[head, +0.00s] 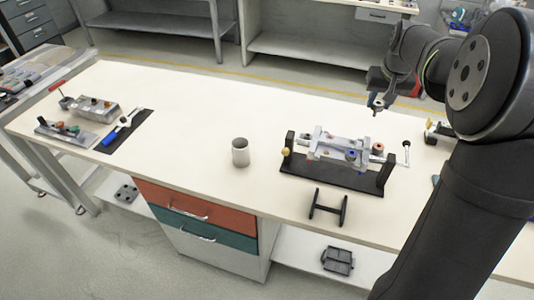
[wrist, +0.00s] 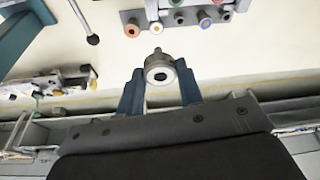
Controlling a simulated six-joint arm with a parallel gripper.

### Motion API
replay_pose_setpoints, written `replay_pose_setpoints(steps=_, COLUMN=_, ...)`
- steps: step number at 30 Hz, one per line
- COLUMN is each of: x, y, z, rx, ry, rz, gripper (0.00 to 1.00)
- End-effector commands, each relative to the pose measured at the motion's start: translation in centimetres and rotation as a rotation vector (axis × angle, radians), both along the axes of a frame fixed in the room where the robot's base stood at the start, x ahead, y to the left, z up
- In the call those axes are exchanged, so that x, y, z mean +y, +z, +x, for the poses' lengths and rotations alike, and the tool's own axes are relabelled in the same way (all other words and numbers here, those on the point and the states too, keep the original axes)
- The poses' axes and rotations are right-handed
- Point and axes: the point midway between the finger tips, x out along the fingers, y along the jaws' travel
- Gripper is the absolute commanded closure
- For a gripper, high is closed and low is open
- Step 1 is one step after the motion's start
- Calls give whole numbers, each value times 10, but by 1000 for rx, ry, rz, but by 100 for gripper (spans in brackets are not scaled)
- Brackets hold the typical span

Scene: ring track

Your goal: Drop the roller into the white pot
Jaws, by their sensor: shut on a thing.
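My gripper (wrist: 160,84) is shut on the roller (wrist: 160,70), a grey metal round piece with a dark centre hole, held between the two blue fingers. In the head view my gripper (head: 378,101) is in the air above the back right of the bench, behind the fixture. The roller is too small there to make out clearly. The pot does not show in the wrist view.
A fixture on a black frame (head: 331,174) holds several coloured rollers; they also show in the wrist view (wrist: 205,21). A black stand (head: 328,208) is in front of it. Tools lie on a dark mat (head: 137,119) at left. The bench between mat and pot is clear.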

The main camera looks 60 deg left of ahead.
Motion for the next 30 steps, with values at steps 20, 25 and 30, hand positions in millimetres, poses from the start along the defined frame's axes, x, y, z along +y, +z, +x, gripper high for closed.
replay_pose_setpoints(steps=20, x=167, y=-40, z=-279, rx=0, ry=511, rz=0, gripper=92)
replay_pose_setpoints(steps=25, x=178, y=-47, z=-325, rx=0, ry=583, rz=1, gripper=92)
replay_pose_setpoints(steps=30, x=181, y=-50, z=-344, rx=-1, ry=611, rz=1, gripper=92)
